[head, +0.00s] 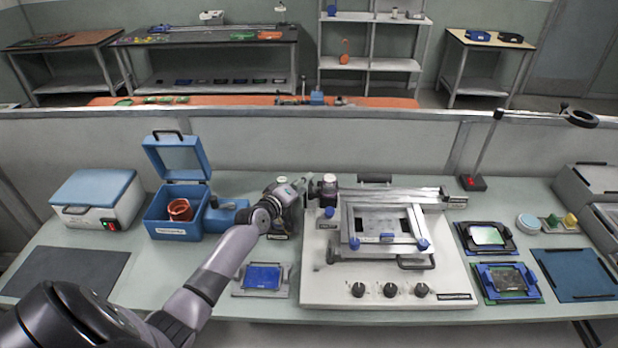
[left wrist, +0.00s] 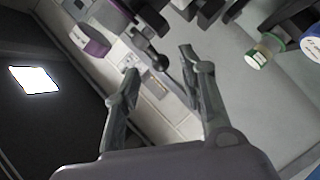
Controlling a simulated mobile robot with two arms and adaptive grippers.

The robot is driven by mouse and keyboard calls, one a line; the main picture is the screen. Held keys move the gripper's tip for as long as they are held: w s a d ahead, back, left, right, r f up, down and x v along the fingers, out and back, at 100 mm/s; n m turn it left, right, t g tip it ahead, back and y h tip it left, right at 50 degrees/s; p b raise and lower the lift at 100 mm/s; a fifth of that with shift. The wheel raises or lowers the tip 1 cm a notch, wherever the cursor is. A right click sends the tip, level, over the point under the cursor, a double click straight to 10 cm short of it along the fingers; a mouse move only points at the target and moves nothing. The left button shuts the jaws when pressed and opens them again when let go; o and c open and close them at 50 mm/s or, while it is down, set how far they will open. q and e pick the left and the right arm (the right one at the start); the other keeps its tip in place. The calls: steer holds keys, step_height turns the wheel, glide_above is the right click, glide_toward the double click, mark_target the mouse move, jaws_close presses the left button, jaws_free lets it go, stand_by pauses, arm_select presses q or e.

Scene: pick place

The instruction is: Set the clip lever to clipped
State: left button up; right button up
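My left gripper (head: 303,184) is at the left rear corner of the white machine (head: 330,285), beside its upright post. In the left wrist view its two fingers (left wrist: 158,60) are spread apart with nothing held between them. A dark lever with a round knob (left wrist: 140,40) shows just beyond the fingertips, roughly in the gap. It looks like the clip lever, but its set position cannot be read. A small label plate (left wrist: 155,84) is near it. In the head view the lever is too small or hidden to make out. My right gripper is not in view.
A metal frame with blue knobs (head: 383,246) stands on the machine. An open blue box (head: 165,218) with a copper coil and a bottle stand left of my arm. A blue screen-like panel (head: 263,279) lies in front. Trays and small jars are at the right.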

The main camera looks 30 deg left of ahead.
arm_select(q)
steer(key=shift+b+x, duration=0.35)
steer(key=shift+x, duration=1.95)
steer(key=shift+f, duration=0.1)
steer(key=shift+c, duration=0.3)
jaws_close()
